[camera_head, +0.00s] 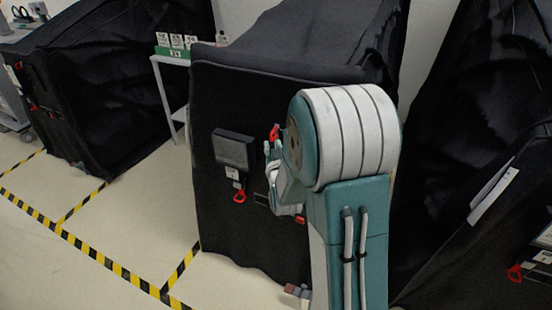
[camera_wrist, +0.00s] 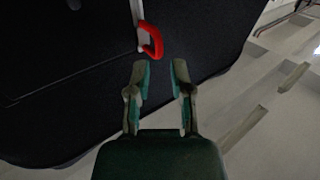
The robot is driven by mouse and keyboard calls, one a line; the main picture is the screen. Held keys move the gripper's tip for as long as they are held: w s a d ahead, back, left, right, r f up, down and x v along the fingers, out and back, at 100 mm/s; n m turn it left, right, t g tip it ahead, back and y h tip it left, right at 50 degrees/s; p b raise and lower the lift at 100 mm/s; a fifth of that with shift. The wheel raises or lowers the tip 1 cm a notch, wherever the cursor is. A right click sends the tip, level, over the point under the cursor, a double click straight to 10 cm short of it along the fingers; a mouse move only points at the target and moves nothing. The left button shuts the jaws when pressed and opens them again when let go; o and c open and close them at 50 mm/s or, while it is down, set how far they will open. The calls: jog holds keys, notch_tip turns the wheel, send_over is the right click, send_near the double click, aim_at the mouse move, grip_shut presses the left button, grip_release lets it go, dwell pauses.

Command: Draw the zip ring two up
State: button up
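In the wrist view a red ring (camera_wrist: 151,42) hangs from a pale strip on a black cloth cover (camera_wrist: 75,70). My gripper (camera_wrist: 160,70) is open and empty, its two fingers apart just short of the ring; I see no contact. In the head view my gripper (camera_head: 269,150) is partly hidden behind my arm, close to the front of the middle covered cart (camera_head: 225,100). A red ring (camera_head: 275,131) shows just above it. Another red ring (camera_head: 240,196) hangs lower left. I cannot read a number two on any ring.
A dark flat box (camera_head: 232,149) sits on the cart's front. Other covered carts stand left (camera_head: 110,80) and right (camera_head: 455,130). A small white table (camera_head: 172,60) with numbered cards stands behind. Yellow-black tape (camera_head: 95,258) marks open floor at left.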

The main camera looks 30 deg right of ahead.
jog(key=v, duration=0.7)
dwell(0.3)
jog(key=s+a+r+n+g+y, duration=0.2)
jog(key=s+a+r+g+y, duration=0.25)
jog(key=a, duration=0.35)
jog(key=s+a+r+g, duration=0.1)
jog(key=s+a+g, duration=0.1)
jog(key=s, duration=0.7)
jog(key=s+a+r+n+g+y, duration=0.1)
jog(key=s+a+r+g, duration=0.1)
jog(key=s+g, duration=0.3)
jog(key=s+a, duration=0.1)
jog(key=s, duration=0.3)
jog(key=shift+s+a+r+n, duration=0.15)
jog(key=shift+s+r+n, duration=0.1)
jog(key=shift+s+n, duration=0.05)
